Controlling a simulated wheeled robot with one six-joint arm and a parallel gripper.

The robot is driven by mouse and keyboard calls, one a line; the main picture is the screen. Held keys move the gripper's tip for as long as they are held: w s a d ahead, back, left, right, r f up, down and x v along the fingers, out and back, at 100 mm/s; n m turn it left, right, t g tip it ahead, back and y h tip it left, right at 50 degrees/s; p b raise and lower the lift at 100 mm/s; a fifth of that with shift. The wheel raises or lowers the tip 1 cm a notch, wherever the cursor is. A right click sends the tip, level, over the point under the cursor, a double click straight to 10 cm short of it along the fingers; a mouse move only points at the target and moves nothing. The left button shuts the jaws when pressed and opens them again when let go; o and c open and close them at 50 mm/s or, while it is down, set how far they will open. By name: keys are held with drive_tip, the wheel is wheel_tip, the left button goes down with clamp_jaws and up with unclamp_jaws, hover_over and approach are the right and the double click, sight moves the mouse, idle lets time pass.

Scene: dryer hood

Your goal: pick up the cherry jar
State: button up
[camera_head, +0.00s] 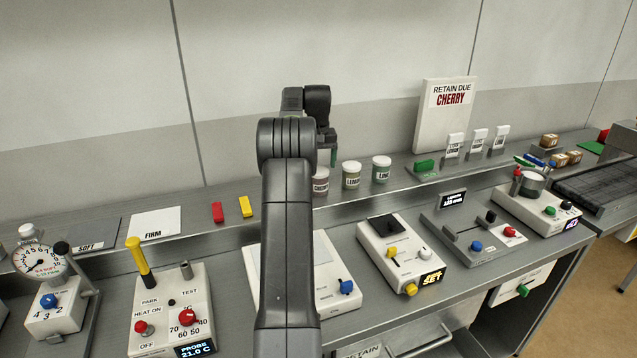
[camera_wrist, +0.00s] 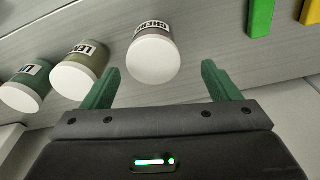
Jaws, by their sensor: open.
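The cherry jar (camera_head: 320,184) stands on the raised back shelf, partly hidden behind my arm in the head view. It has a white lid and a white label, and it also shows in the wrist view (camera_wrist: 153,58). My gripper (camera_wrist: 158,82) is open, with its two green fingers pointing toward the jar. In the wrist view the jar appears between and just beyond the fingertips, and nothing is held. In the head view my gripper (camera_head: 333,157) is above the shelf near the jar, mostly hidden by my arm.
The lemon jar (camera_head: 351,175) and the lime jar (camera_head: 381,170) stand close beside the cherry jar. A red block (camera_head: 218,212) and a yellow block (camera_head: 245,207) lie on its other side. A sign reading "RETAIN DUE CHERRY" (camera_head: 446,115) stands behind. Several control boxes fill the lower counter.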

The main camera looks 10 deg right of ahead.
sight(318, 171)
drive_tip(key=shift+w+f, duration=0.15)
drive_tip(key=shift+f, duration=0.5)
drive_tip(key=shift+d+f, duration=0.15)
drive_tip(key=shift+f, duration=0.7)
drive_tip(key=shift+w+d+f+p, duration=0.15)
drive_tip(key=shift+f+p, duration=0.75)
drive_tip(key=shift+f, duration=1.4)
drive_tip(key=shift+d, duration=0.1)
drive_tip(key=c, duration=1.2)
